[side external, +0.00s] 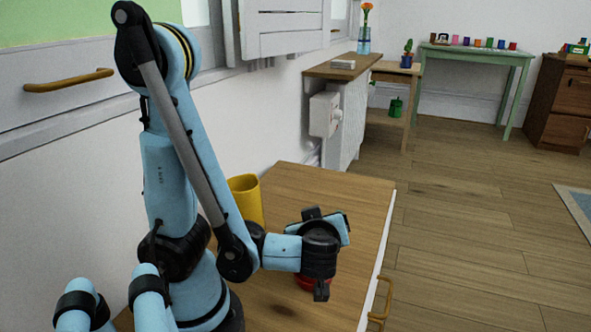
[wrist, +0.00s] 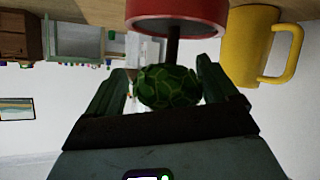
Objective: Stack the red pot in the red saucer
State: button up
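The red pot (wrist: 176,14) shows at the top of the wrist view, which appears upside down. A brown stem and a round green crown (wrist: 168,87) come out of it. My gripper (wrist: 165,75) has its two fingers on either side of the crown, with light gaps between them, so it looks open. In the side view my gripper (side external: 321,286) is low over the wooden table, and a bit of red (side external: 305,284) shows behind it. I cannot tell there whether that red is pot or saucer. No separate red saucer can be made out.
A yellow mug (side external: 246,199) stands on the table (side external: 330,190) behind my arm; it also shows at the right of the wrist view (wrist: 248,45). The table's far end looks clear. Its right edge has a handle (side external: 382,300) below it. A wall runs along the left.

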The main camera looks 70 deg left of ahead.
jog(key=v, duration=0.7)
jog(key=shift+d, duration=0.25)
jog(key=shift+r, duration=0.1)
jog(key=a, duration=0.1)
jog(key=a+m, duration=0.1)
jog(key=w+a+r+m, duration=0.1)
jog(key=a, duration=0.1)
jog(key=shift+w+g, duration=0.15)
jog(key=shift+g, duration=0.15)
jog(key=w+a+f+m+h, duration=0.2)
jog(key=w+m+h, duration=0.15)
jog(key=m, duration=0.35)
jog(key=w+d+r+m+t+h, duration=0.1)
jog(key=w+d+m+t+h, duration=0.1)
jog(key=d+m+h, duration=0.3)
jog(key=shift+d+r+m+h, duration=0.25)
jog(key=shift+r+m+h, duration=0.1)
jog(key=shift+m+h, duration=0.95)
jog(key=shift+w, duration=0.1)
